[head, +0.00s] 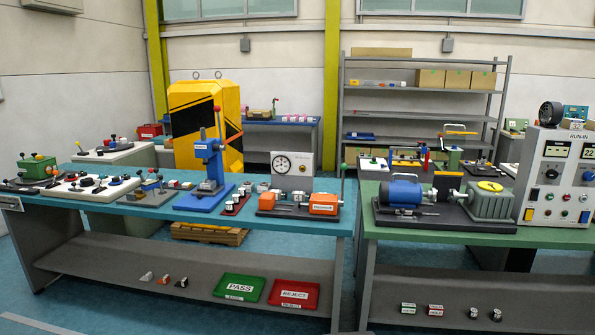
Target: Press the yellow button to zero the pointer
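A pale box with a round white dial (283,164) stands at the back of the blue-topped bench, behind an orange and grey fixture (310,203). The dial has dark markings; its pointer reading is too small to tell. On the far right, a grey RUN-IN panel (560,170) carries displays, knobs and small buttons. A flat yellow disc (490,186) lies on top of the grey-green gearbox (491,204). I cannot tell which of these is the task's button. My gripper is not in view.
The blue-topped bench (150,207) and the green-topped bench (440,235) stand side by side with a narrow gap. A blue press (207,170) and a blue motor (400,193) stand on them. PASS (240,287) and REJECT (294,294) trays lie on the lower shelf.

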